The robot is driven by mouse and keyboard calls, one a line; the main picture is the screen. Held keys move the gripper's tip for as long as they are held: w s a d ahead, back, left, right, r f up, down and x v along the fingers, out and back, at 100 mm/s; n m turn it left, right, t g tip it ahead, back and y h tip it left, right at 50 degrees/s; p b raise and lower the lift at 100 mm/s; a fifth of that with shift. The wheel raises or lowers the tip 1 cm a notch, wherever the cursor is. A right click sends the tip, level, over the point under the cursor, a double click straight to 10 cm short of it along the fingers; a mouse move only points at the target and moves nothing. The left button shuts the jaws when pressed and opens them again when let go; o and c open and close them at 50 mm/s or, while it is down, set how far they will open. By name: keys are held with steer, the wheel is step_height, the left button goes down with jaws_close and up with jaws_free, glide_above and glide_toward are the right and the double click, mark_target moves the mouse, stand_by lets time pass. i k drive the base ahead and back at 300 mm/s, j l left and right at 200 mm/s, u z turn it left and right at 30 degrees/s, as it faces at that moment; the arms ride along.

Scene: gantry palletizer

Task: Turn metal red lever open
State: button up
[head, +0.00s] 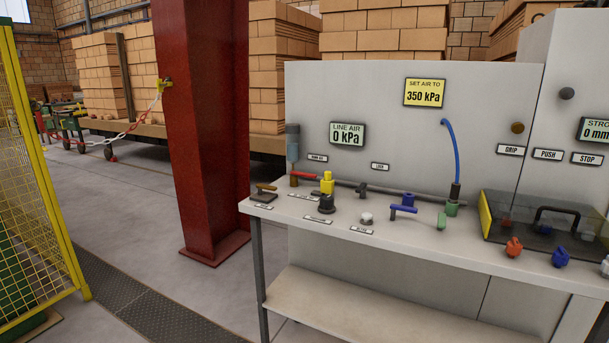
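A small red lever (305,175) sits at the left end of the grey pipe on the grey bench (375,232). It lies roughly level, just right of a grey and brown upright cylinder (293,152) and left of a yellow fitting (327,182). A small label hangs above it, too small to read surely. My gripper does not show in the head view.
The panel reads LINE AIR 0 kPa (347,134). A red steel column (205,130) and yellow mesh fence (40,180) flank open floor.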

mark_target(293, 173)
steer(key=u, duration=0.25)
steer(key=i+u, duration=0.4)
steer(key=i+l+u, duration=0.15)
steer(key=u, duration=0.3)
steer(key=i, duration=0.05)
